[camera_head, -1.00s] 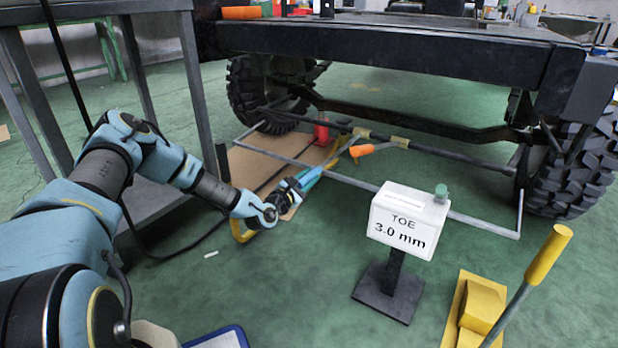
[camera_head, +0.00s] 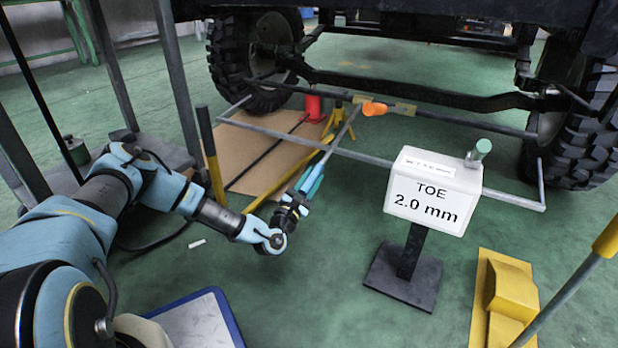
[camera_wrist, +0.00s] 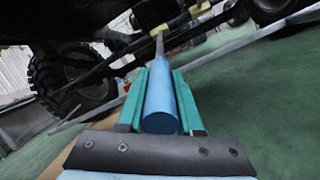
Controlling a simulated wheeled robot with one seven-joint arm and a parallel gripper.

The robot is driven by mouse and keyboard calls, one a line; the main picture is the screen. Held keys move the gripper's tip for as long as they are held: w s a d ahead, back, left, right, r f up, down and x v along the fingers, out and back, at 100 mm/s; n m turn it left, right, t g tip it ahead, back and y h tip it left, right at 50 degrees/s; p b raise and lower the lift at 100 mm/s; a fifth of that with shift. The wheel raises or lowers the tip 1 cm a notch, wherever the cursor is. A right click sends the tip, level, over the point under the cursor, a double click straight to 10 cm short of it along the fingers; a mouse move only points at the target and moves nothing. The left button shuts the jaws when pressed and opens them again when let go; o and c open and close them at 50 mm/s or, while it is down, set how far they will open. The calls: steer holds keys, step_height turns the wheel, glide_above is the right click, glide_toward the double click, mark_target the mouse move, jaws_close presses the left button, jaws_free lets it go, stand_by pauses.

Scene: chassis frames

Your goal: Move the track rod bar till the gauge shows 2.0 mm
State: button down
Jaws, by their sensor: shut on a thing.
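The track rod bar has a blue handle (camera_wrist: 160,98) and a thin grey shaft (camera_head: 345,126). The shaft runs up to the track rod (camera_head: 455,119) near a yellow piece (camera_head: 360,99). My gripper (camera_head: 312,182), with teal fingers, is shut around the blue handle; it also shows in the wrist view (camera_wrist: 161,90), one finger on each side. The exact contact of the shaft's far end is too small to tell. The gauge (camera_head: 433,195) is a white box on a dark stand and reads "TOE 2.0 mm".
The vehicle's wheels (camera_head: 258,60) stand behind at left and right. A thin grey rod (camera_head: 290,138) crosses in front of the axle. A cardboard sheet (camera_head: 262,165), a red object (camera_head: 314,106) and a yellow block (camera_head: 508,290) are on the green floor. A blue-edged tray (camera_head: 228,322) is near my arm.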

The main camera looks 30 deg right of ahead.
steer(key=c, duration=0.6)
jaws_free()
steer(key=shift+p+v, duration=2.15)
steer(key=shift+v, duration=3.3)
